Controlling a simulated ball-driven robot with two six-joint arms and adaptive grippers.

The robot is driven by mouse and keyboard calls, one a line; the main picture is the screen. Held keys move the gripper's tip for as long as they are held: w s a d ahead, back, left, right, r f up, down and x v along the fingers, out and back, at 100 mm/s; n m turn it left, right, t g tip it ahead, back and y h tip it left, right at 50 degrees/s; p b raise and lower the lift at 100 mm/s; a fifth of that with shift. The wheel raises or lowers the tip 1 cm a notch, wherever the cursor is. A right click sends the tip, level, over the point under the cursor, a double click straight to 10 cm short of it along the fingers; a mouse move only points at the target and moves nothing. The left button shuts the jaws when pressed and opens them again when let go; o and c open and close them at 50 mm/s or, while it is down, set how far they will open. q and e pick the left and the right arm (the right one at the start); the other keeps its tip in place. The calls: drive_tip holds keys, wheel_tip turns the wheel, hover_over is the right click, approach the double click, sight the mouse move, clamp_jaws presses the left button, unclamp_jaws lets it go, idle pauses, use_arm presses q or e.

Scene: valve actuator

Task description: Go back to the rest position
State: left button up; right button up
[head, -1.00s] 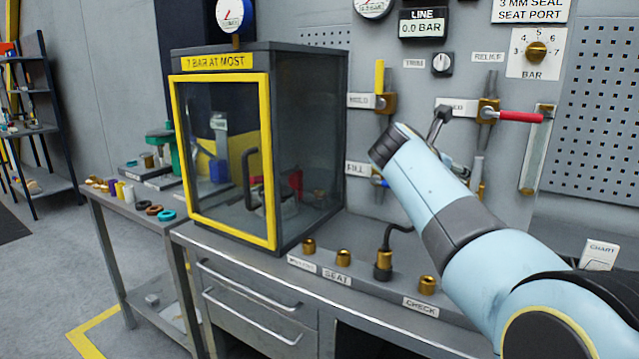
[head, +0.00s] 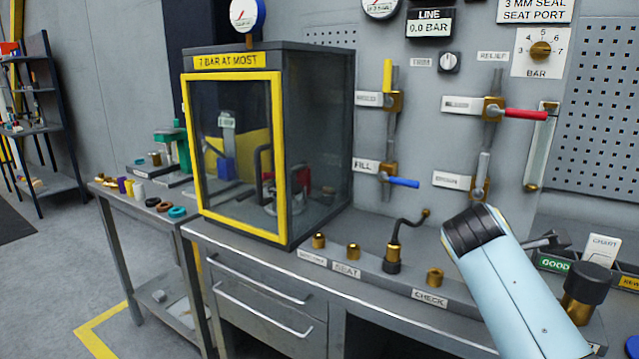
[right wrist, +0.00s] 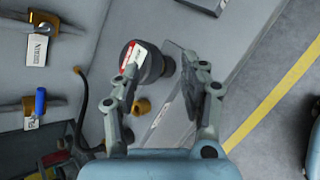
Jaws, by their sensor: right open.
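My right arm enters the head view from the lower right, with its rounded blue wrist over the bench's right part. Part of my right gripper (head: 546,241) shows behind the wrist. In the right wrist view my right gripper (right wrist: 160,68) is open, its two fingers apart with nothing held between them. A dark round object (right wrist: 155,66) with a red and white tag lies beyond the fingers, apart from them as far as I can tell. My left gripper is not in view.
The bench (head: 375,305) carries a yellow-framed enclosure (head: 283,160), brass fittings (head: 434,277) and a bent handle (head: 393,255). Red (head: 525,114) and blue (head: 404,182) valve levers are on the back panel. A black-topped brass piece (head: 583,291) stands close to my right arm.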

drive_tip(key=s+d+f+m+g+y, duration=0.1)
drive_tip(key=s+f+m, duration=0.15)
drive_tip(key=s, duration=0.35)
drive_tip(key=s+d+f+m+y, duration=0.1)
drive_tip(key=s+f+m, duration=0.15)
drive_tip(key=s, duration=0.35)
drive_tip(key=s+a+r+m+g+y, duration=0.1)
drive_tip(key=s+a+m+y, duration=0.15)
drive_tip(key=s, duration=0.45)
drive_tip(key=s+a+r+m+y, duration=0.15)
drive_tip(key=s+m, duration=0.25)
drive_tip(key=s, duration=0.4)
drive_tip(key=s+a+m+g+y, duration=0.1)
drive_tip(key=s+a+m, duration=0.1)
drive_tip(key=s+m, duration=0.35)
drive_tip(key=s+d+f+n+g+b, duration=0.15)
drive_tip(key=f+b, duration=0.25)
drive_tip(key=f, duration=1.3)
drive_tip(key=s+d+f+b, duration=0.1)
drive_tip(key=s+f+b, duration=0.25)
drive_tip(key=f, duration=1.45)
drive_tip(key=s+f+g+b, duration=0.1)
drive_tip(key=s+f+b, duration=0.4)
drive_tip(key=s+f, duration=1.2)
wheel_tip(320, 180, down, 4)
drive_tip(key=shift+s+d+r+b, duration=0.15)
drive_tip(key=shift+s+d+b, duration=0.1)
drive_tip(key=shift+d+b, duration=0.15)
drive_tip(key=shift+m, duration=0.25)
